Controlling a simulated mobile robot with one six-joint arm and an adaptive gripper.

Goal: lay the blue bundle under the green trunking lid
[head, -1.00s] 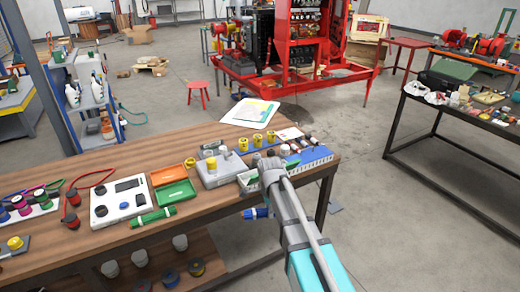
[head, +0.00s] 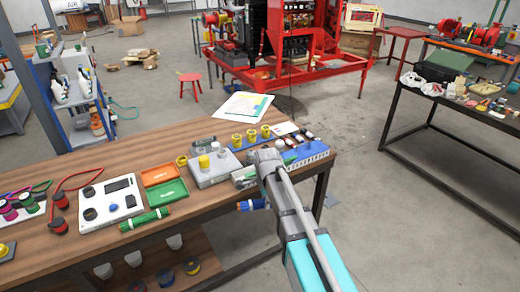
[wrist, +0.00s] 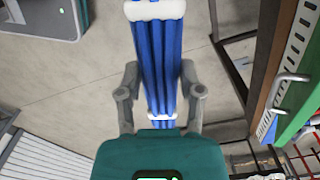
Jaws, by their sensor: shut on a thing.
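The blue bundle (wrist: 158,60) is several blue strands with white bands, standing lengthwise between the two fingers of my gripper (wrist: 160,98) in the wrist view. My gripper is shut on it. In the head view the bundle (head: 252,205) shows just off the table's front edge, left of my gripper, whose fingers are hidden there. A green panel with a metal handle, seemingly the green trunking lid (wrist: 302,105), is at the right of the wrist view, beside white slotted trunking (wrist: 300,30) and apart from the bundle. In the head view my arm hides part of that area.
A green bundle (head: 143,220) lies on the wooden table (head: 100,160), near a white meter box (head: 108,203) and orange and green trays. A grey box (head: 210,170) and yellow cups stand left of and behind my gripper. Open floor lies right of the table.

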